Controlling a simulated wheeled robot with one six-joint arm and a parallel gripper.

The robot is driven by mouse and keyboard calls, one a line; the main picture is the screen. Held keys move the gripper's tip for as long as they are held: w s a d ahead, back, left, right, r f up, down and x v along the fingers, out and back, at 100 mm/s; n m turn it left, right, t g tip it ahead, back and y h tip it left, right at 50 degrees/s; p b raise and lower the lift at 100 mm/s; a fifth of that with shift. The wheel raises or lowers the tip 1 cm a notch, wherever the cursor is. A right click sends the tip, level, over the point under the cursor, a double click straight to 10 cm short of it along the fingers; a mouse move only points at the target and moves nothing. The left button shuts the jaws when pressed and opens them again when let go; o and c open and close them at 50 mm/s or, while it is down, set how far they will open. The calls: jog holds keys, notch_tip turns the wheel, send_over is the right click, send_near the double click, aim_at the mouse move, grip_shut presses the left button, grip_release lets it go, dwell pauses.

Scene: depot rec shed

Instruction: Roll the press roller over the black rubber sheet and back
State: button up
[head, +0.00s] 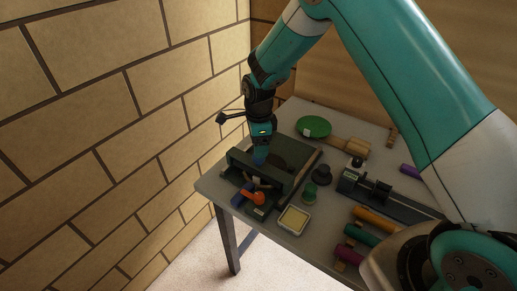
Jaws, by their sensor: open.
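My gripper (261,155) points down at the left part of the grey table, over a dark box. It is small in the picture, and its fingertips are hard to make out against a blue piece below it. A dark, flat shape (290,157) just right of the gripper may be the black rubber sheet; its outline is unclear. I cannot pick out the press roller with certainty. The dark open box (268,178) holds small items, with an orange piece (252,197) and a blue piece (240,196) at its front. I cannot tell whether the gripper touches anything.
A green round paddle (313,127) with a wooden handle lies behind. A small dark knob-like piece (321,175), a green cylinder (309,192), a pale square dish (294,219), a dark rail device (375,195) and coloured rolls (377,219) crowd the table (222,187). A brick wall stands left.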

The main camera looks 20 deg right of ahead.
aim_at(259, 166)
jog(key=shift+f+p, duration=0.55)
jog(key=shift+f, duration=1.85)
